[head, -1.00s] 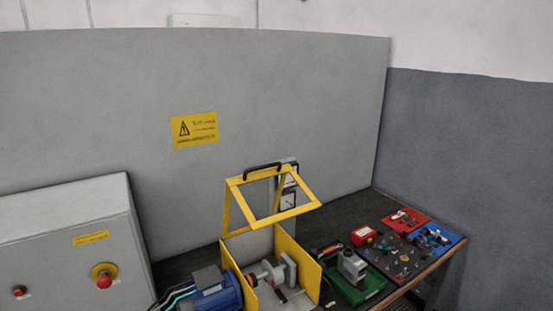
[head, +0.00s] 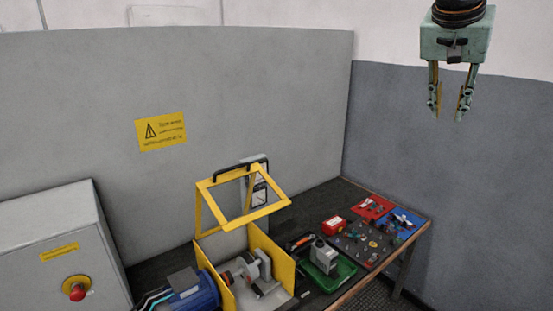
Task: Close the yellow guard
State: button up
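The yellow guard (head: 274,211) is a hinged frame with a black handle (head: 245,168) along its upper edge. It stands raised and tilted above a yellow-sided housing (head: 272,258). Grey and metal machine parts (head: 247,270) show inside the open housing. My gripper (head: 449,110) hangs at the upper right with its fingers pointing down. The fingers are apart and nothing is between them. It is well above and to the right of the guard, not touching it.
A blue motor (head: 193,293) sits left of the housing. A grey cabinet (head: 60,235) with a red button (head: 77,291) stands at the left. A green tray (head: 331,277), a red box (head: 333,225) and a dark board (head: 362,248) of parts lie right of the housing. A grey panel (head: 240,90) stands behind.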

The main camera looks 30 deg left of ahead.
jog(key=s+a+f+p, duration=0.1)
jog(key=a+p, duration=0.1)
jog(key=a, duration=1.2)
jog(key=m+g+y+p, duration=0.1)
jog(key=m+p, duration=0.2)
jog(key=p, duration=0.2)
send_over(227, 169)
jog(key=s, duration=0.6)
notch_tip(227, 169, down, 8)
jog(key=f, duration=0.1)
jog(key=shift+w+a+r, duration=0.1)
jog(key=shift+w+r, duration=0.1)
jog(key=shift+r, duration=0.05)
jog(key=shift+f, duration=0.1)
jog(key=shift+a+p+x, duration=0.1)
jog(key=shift+p+x, duration=0.4)
jog(key=shift+x, duration=2.9)
jog(key=shift+a+p+x, duration=0.15)
jog(key=shift+p+x, duration=0.35)
jog(key=shift+x, duration=2.9)
jog(key=shift+s+d+f, duration=0.1)
jog(key=shift+s, duration=0.1)
jog(key=shift+c, duration=0.2)
